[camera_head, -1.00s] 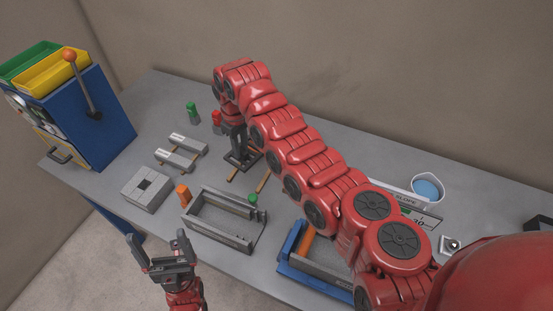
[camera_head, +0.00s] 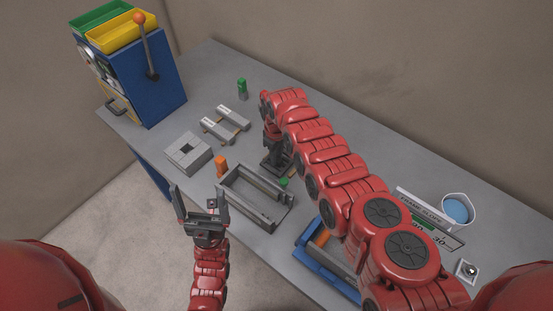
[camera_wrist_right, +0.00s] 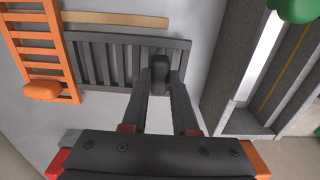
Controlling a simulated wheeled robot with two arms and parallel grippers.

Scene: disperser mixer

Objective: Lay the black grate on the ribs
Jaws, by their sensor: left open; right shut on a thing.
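My right gripper (camera_wrist_right: 160,80) is shut on the stubby dark handle at one end of the black grate (camera_wrist_right: 105,60). In the head view the grate (camera_head: 273,168) shows only as a small dark shape below the right gripper, partly covered by it. A grey open frame (camera_head: 243,205) lies just in front of it. Its long wall (camera_wrist_right: 257,75) shows right of the grate in the right wrist view. I cannot make out the ribs clearly. My left gripper (camera_head: 203,197) is open and empty, left of the frame and nearer to me.
An orange slatted piece (camera_wrist_right: 38,45) and a wooden strip (camera_wrist_right: 115,19) are close to the grate. A grey square block (camera_head: 188,152), an orange peg (camera_head: 221,166) and a blue tray (camera_head: 323,271) surround the frame. A blue cabinet (camera_head: 150,85) stands at left.

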